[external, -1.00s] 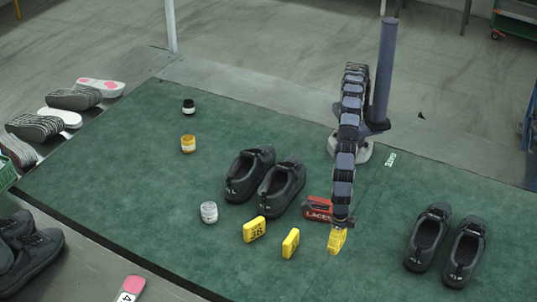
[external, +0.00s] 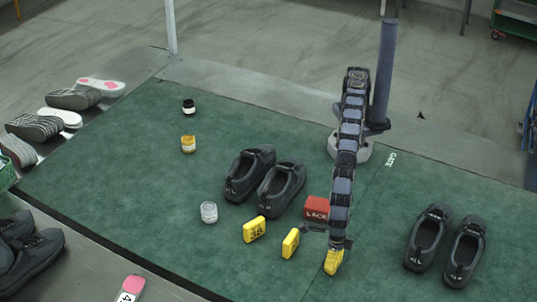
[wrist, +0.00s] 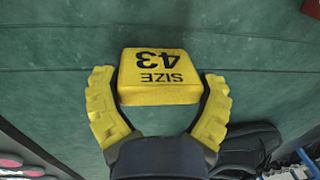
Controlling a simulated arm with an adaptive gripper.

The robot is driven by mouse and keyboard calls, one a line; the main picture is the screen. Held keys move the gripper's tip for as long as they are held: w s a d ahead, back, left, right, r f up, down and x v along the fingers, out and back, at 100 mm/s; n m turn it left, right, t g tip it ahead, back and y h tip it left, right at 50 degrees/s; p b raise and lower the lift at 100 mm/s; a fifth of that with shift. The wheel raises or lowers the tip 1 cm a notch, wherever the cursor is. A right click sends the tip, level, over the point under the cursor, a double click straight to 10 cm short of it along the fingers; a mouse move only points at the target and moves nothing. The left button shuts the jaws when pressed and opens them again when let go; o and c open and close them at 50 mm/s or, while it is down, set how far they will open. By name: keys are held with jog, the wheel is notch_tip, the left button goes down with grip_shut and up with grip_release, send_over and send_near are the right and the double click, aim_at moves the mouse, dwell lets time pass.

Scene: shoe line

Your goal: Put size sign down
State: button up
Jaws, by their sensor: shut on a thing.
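My gripper (external: 334,260) is low over the front part of the green mat, right of the other yellow signs. In the wrist view my gripper (wrist: 161,78) has its two yellow fingers on either side of a yellow size sign (wrist: 158,94), shut on it. The sign reads SIZE 43, upside down in that view. In the external view the held sign and the yellow fingers blend together. Whether the sign touches the mat I cannot tell. Another yellow sign marked 38 (external: 255,230) and one more yellow sign (external: 290,242) stand on the mat to the left.
A red laces box (external: 316,208) is beside my arm, partly hidden. One dark shoe pair (external: 265,180) stands behind the signs, another (external: 444,243) to the right. Several jars, including a clear one (external: 209,212), stand left. Bare mat (external: 380,260) lies between gripper and right pair.

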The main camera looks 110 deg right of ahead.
jog(key=shift+f, duration=0.15)
jog(key=o, duration=1)
jog(key=r, duration=0.8)
jog(key=w+a+r, duration=0.1)
jog(key=r, duration=0.3)
jog(key=shift+w+r, duration=0.1)
